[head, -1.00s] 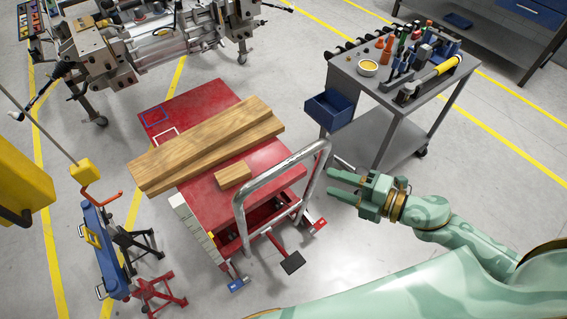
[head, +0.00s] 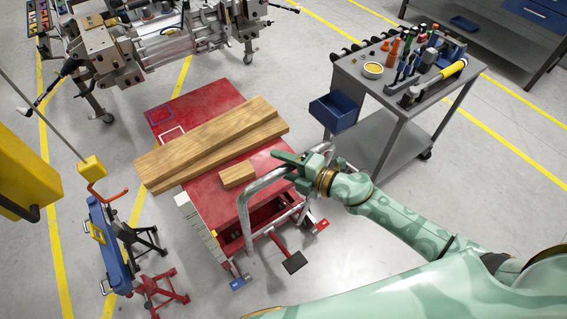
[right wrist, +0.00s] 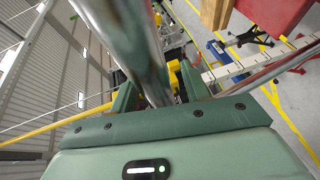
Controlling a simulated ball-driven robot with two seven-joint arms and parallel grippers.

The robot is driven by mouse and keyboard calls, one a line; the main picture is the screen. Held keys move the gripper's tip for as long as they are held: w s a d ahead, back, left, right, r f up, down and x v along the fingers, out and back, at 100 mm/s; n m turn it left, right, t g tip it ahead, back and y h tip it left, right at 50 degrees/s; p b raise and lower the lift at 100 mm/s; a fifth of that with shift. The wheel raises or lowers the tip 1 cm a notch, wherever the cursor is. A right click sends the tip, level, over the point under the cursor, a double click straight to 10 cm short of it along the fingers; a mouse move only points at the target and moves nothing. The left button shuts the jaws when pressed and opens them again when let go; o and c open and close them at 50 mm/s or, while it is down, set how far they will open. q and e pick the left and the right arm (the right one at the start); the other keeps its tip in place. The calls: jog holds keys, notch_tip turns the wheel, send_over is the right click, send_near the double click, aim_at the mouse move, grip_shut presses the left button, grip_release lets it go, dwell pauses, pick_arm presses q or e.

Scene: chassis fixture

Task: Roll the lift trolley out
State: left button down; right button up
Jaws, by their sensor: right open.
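The red lift trolley (head: 205,112) stands on the floor in the middle of the head view, with wooden beams (head: 212,140) and a small wood block (head: 237,174) on its top. Its grey tubular push handle (head: 243,208) rises at the near end. My right gripper (head: 292,168) is at the upper right part of the handle. In the right wrist view the handle tube (right wrist: 140,50) runs between the two open fingers (right wrist: 158,92); I cannot tell whether they touch it. My left gripper is not in view.
A grey tool cart (head: 400,100) with a blue bin (head: 334,112) stands close on the right. A metal fixture (head: 150,45) is at the back. A blue and red stand (head: 112,245) is at the left. A foot pedal (head: 295,262) sticks out at the trolley's near end.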

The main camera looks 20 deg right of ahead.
grip_shut()
jog(key=shift+s+d+f, duration=0.1)
jog(key=shift+s, duration=0.3)
jog(key=shift+s+d, duration=0.1)
jog(key=shift+s, duration=0.25)
jog(key=shift+s+d, duration=0.1)
jog(key=shift+s, duration=0.15)
jog(key=shift+c, duration=1.8)
grip_release()
jog(key=shift+s+d, duration=0.1)
jog(key=shift+s, duration=0.05)
jog(key=o, duration=0.4)
jog(key=shift+c, duration=0.2)
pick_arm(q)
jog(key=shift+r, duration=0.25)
pick_arm(e)
jog(key=shift+w, duration=0.2)
